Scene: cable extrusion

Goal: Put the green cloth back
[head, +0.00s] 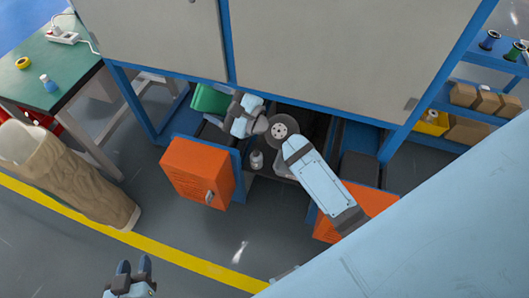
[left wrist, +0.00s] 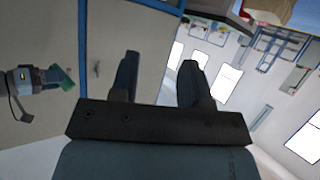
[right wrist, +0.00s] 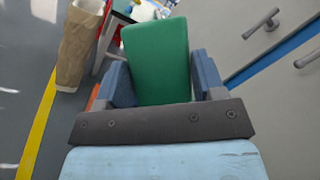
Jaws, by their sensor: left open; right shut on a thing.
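The green cloth (head: 210,98) is a folded-looking block in the head view, in front of the grey machine's lower edge and above the orange door. My right gripper (head: 229,110) is shut on it. The right wrist view shows the cloth (right wrist: 157,55) standing out between the two fingers (right wrist: 160,85). The left wrist view also shows the cloth (left wrist: 68,79) small at the left. My left gripper (head: 134,265) is open and empty at the bottom left of the head view, well apart from the cloth. Its fingers (left wrist: 160,70) are spread in the left wrist view.
An open orange door (head: 198,172) stands below the cloth, by a recess with a small bottle (head: 256,159). The grey machine panel (head: 310,50) is behind. A green-topped table (head: 40,72) and a brown sack-like container (head: 75,178) stand left. The floor in front is clear.

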